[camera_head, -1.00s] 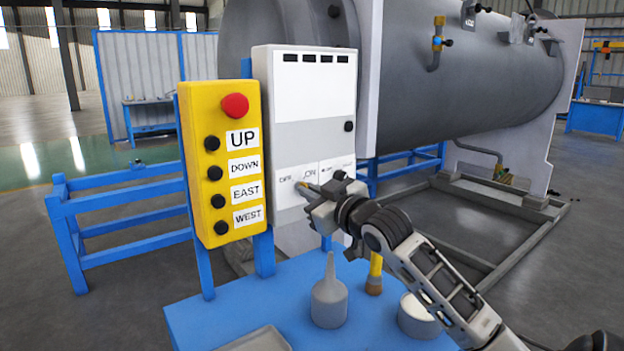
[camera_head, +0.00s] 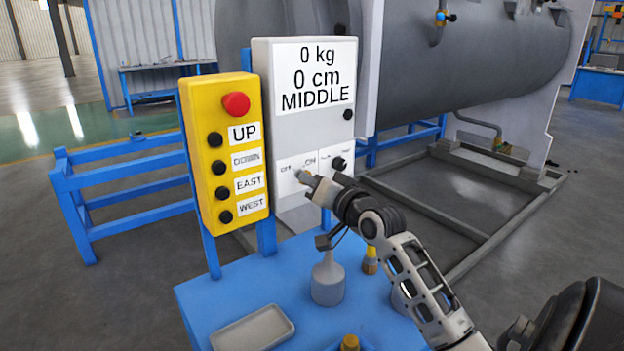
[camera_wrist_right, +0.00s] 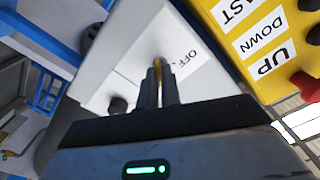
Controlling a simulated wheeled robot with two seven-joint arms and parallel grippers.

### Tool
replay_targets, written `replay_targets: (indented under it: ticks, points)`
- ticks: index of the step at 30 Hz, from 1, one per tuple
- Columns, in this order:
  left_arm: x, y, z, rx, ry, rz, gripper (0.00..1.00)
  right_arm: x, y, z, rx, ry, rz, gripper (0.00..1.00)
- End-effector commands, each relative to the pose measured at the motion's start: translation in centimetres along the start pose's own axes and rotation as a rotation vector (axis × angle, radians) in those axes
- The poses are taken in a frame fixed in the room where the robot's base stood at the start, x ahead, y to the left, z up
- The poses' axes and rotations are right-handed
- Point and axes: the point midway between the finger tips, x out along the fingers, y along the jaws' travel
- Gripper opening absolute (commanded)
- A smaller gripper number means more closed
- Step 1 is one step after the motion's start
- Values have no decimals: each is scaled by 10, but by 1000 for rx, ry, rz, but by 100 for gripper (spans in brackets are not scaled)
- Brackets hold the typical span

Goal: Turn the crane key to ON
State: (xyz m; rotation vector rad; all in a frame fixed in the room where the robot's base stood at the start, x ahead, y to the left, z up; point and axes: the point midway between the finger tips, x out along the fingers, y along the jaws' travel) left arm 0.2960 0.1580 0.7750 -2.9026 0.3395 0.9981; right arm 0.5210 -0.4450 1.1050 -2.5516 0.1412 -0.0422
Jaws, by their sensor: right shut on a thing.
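The crane key switch sits on the white OFF/ON label (camera_head: 290,178), low on the grey control box (camera_head: 292,135). My right gripper (camera_head: 302,177) is at this label, its fingertips on the key. In the right wrist view the gripper (camera_wrist_right: 158,80) is shut on the brass-coloured key (camera_wrist_right: 158,68), next to the word OFF. The fingers cover most of the key, so its exact angle is hard to tell. The box's screen (camera_head: 312,78) is lit and reads 0 kg, 0 cm, MIDDLE. My left gripper is not in view.
A yellow button panel (camera_head: 225,150) with a red knob (camera_head: 236,104) stands left of the box. A second black knob (camera_head: 339,163) is just right of the key. The blue table (camera_head: 230,290) below holds a grey tray (camera_head: 253,328) and a grey oil can (camera_head: 328,280).

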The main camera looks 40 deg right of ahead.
Motion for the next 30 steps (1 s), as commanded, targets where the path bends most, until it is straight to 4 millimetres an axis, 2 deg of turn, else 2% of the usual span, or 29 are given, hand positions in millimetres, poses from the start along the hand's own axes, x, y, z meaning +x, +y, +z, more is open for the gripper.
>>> replay_targets:
  ticks: [12,28,30]
  points:
    - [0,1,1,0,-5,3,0,0,0,-1,180,2,0,0]
    - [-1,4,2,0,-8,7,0,0,0,-1,200,1,0,0]
    - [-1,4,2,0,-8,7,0,0,0,-1,199,1,0,22]
